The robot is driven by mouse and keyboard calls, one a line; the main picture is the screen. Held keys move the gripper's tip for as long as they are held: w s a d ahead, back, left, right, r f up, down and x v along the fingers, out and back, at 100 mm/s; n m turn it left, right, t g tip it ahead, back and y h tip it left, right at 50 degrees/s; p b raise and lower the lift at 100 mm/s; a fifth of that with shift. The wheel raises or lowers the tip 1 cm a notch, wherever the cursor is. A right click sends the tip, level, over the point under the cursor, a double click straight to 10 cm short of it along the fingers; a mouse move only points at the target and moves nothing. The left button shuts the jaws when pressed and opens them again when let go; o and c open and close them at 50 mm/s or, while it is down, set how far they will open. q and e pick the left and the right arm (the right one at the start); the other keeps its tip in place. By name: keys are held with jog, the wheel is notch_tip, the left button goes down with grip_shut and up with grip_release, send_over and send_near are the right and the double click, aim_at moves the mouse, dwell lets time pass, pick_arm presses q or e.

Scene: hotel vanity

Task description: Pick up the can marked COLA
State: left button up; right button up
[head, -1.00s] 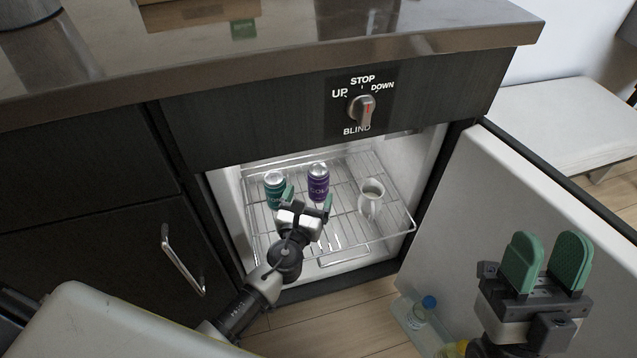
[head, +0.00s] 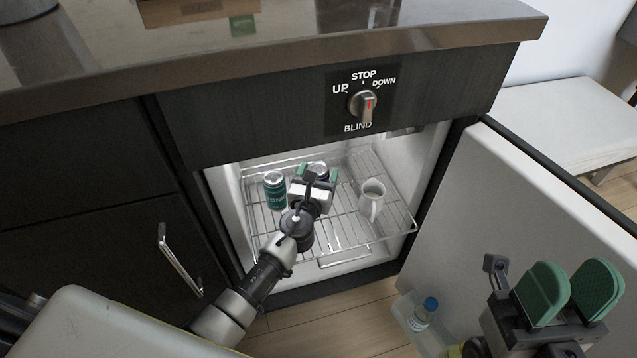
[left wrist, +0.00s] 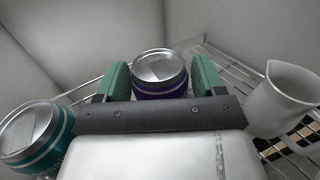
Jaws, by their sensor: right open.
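A purple can (head: 318,166) stands on the fridge's wire shelf, mostly hidden behind my left gripper (head: 318,173). Its silver top shows in the left wrist view (left wrist: 159,66). Its label is hidden now; in the earlier head view it appears to read COLA. My left gripper's green fingers (left wrist: 161,80) stand on either side of the can, open, with no clear grip on it. A teal can (head: 274,192) stands upright to the left, also in the left wrist view (left wrist: 33,135); its label is only partly legible. My right gripper (head: 572,290) is open and empty near the fridge door.
A white pitcher (head: 371,200) stands right of the purple can on the wire shelf (head: 345,232). The open fridge door (head: 520,220) bounds the right side, with a blue-capped bottle (head: 424,313) in its low rack. The counter (head: 420,40) overhangs above.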

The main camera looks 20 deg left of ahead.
pick_arm(q)
jog(key=c, duration=0.7)
jog(key=shift+c, duration=0.3)
jog(key=shift+r, duration=0.1)
